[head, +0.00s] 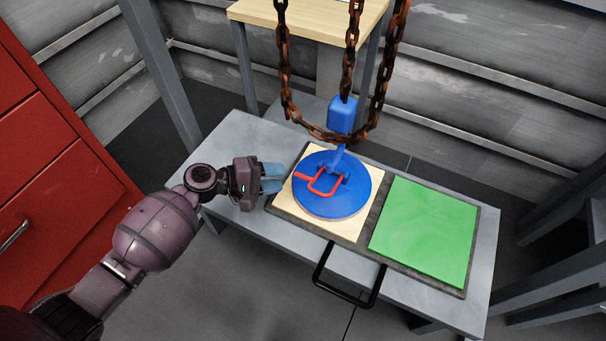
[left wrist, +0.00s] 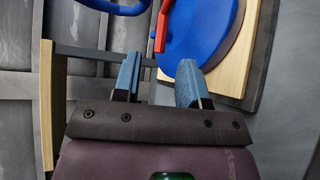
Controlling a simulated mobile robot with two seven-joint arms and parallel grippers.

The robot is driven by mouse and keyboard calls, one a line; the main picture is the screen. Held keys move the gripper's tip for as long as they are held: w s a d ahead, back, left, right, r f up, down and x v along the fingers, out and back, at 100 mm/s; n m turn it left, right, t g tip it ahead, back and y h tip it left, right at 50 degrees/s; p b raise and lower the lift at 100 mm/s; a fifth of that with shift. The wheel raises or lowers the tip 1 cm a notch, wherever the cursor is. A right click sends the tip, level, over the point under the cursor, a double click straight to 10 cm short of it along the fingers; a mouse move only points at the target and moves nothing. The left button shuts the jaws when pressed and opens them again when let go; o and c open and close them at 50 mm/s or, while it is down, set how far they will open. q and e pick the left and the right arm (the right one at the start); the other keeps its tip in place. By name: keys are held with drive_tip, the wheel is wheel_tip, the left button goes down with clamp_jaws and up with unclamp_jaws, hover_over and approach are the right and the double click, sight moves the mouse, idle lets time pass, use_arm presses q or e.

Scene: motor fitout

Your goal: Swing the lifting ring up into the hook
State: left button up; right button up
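The red lifting ring (head: 325,181) lies low over the round blue disc (head: 332,204), with a red bar pointing left toward my left gripper. The blue hook (head: 340,118) hangs from a chain over the disc, its lower end close to the ring; I cannot tell if they touch. My left gripper (head: 272,178) is open and empty just left of the disc. In the left wrist view, its blue fingers (left wrist: 158,78) stand apart, with the red bar (left wrist: 161,26) beyond them and part of the blue hook (left wrist: 115,6) at the top edge. My right gripper is not in view.
The disc sits on a pale wooden square (head: 342,232) beside a green square (head: 425,232), both on a dark tray with a black handle (head: 347,292) on a grey table (head: 240,135). Rusty chains (head: 285,75) hang around the hook. A red cabinet (head: 45,170) stands left.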

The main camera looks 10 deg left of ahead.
sight(298, 176)
use_arm(q)
drive_tip(key=b+x, duration=0.1)
drive_tip(key=x, duration=0.6)
clamp_jaws()
